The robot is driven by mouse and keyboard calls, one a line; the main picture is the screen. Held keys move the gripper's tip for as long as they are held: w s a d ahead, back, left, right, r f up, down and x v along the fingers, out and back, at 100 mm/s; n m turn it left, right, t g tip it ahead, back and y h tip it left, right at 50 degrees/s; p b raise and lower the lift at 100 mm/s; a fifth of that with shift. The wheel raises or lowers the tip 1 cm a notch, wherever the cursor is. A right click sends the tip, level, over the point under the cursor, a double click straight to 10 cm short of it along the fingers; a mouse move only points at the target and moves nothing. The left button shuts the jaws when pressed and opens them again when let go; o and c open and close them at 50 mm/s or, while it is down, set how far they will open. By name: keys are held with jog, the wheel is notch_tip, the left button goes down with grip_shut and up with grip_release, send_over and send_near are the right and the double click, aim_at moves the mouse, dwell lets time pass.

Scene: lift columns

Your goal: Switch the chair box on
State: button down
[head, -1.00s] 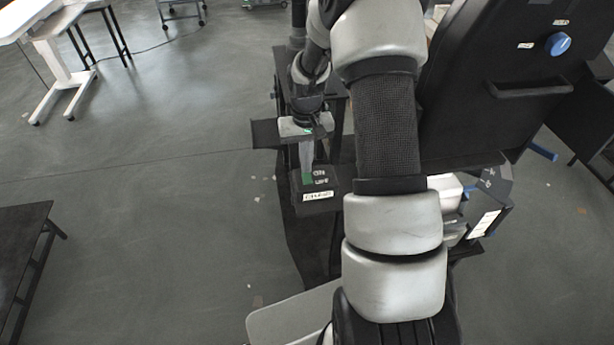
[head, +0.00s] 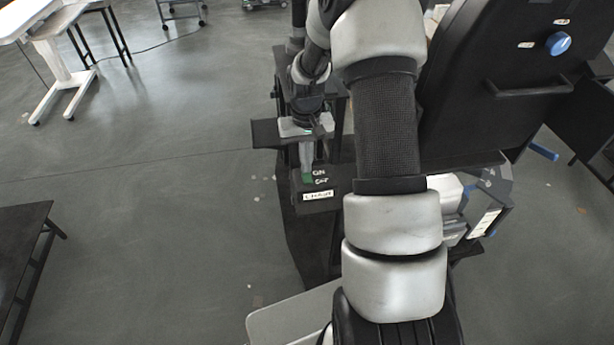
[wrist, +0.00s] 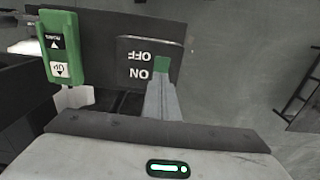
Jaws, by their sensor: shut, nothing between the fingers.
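The chair box (head: 318,195) is a small black box with a white label on its near side and white ON and OFF lettering on top. In the wrist view the chair box (wrist: 135,47) shows this lettering upside down. A green switch (head: 307,178) sits beside the lettering; it also shows in the wrist view (wrist: 162,63). My gripper (head: 307,172) is shut and empty, pointing down with its tips at the switch. In the wrist view the fingertips (wrist: 161,78) overlap the switch's edge. I cannot tell whether they touch it or which way it is set.
A green control with UP and down-arrow marks (wrist: 60,45) stands left of the box in the wrist view. A large black panel with a blue knob (head: 558,43) rises at the right. A dark low table (head: 25,225) is at the left.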

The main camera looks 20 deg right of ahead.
jog(key=shift+f+b, duration=0.45)
jog(key=shift+f, duration=0.25)
jog(key=shift+r, duration=0.15)
notch_tip(320, 180, up, 7)
jog(key=p, duration=0.4)
dwell(0.5)
dwell(0.3)
jog(key=s+a+r+n+t+p, duration=0.1)
jog(key=s+a+r, duration=0.25)
jog(key=r, duration=0.65)
jog(key=s+a+r+t+p, duration=0.15)
jog(key=s+r, duration=0.25)
jog(key=r, duration=0.6)
jog(key=s+a+r+t, duration=0.1)
jog(key=s+r, duration=0.3)
jog(key=s, duration=0.4)
jog(key=s+a+r+n+t, duration=0.1)
jog(key=s+a+r, duration=0.3)
jog(key=s, duration=0.4)
jog(key=shift+s+a+r+t, duration=0.15)
jog(key=shift+s+r+t, duration=0.15)
jog(key=shift+t, duration=0.25)
